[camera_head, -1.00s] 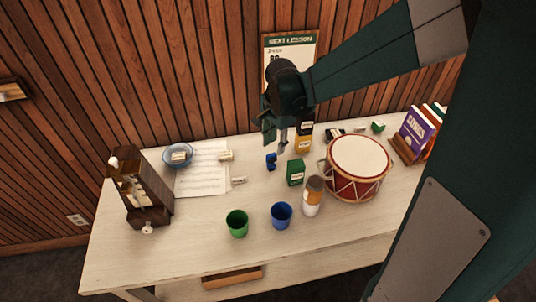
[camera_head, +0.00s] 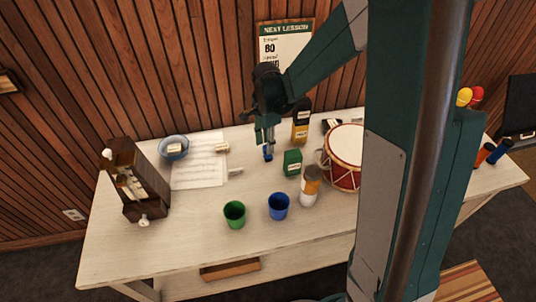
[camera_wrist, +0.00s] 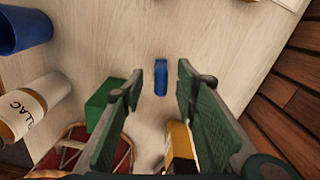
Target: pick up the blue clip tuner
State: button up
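The blue clip tuner (camera_head: 268,153) stands on the pale table toward the back, small and partly hidden by my gripper in the head view. In the wrist view the tuner (camera_wrist: 161,77) lies ahead of the fingertips, centred in the gap between them. My gripper (camera_head: 265,135) points down just above it. In the wrist view my gripper (camera_wrist: 160,75) is open, its two green pads wide apart with nothing between them. I cannot tell the exact height left between fingertips and tuner.
Close by stand a green box (camera_head: 292,162), a yellow-and-black bottle (camera_head: 301,122), a white-and-orange bottle (camera_head: 310,187) and a red drum (camera_head: 345,160). A blue cup (camera_head: 278,207) and green cup (camera_head: 235,214) stand in front.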

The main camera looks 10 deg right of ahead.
aim_at(265, 156)
jog(key=shift+f, duration=1.3)
jog(key=shift+a+f+b, duration=0.15)
jog(key=shift+f+b, duration=0.25)
jog(key=shift+f, duration=0.9)
jog(key=shift+a+f+b, duration=0.1)
jog(key=shift+f+b, duration=0.3)
jog(key=shift+f, duration=0.9)
jog(key=c, duration=0.9)
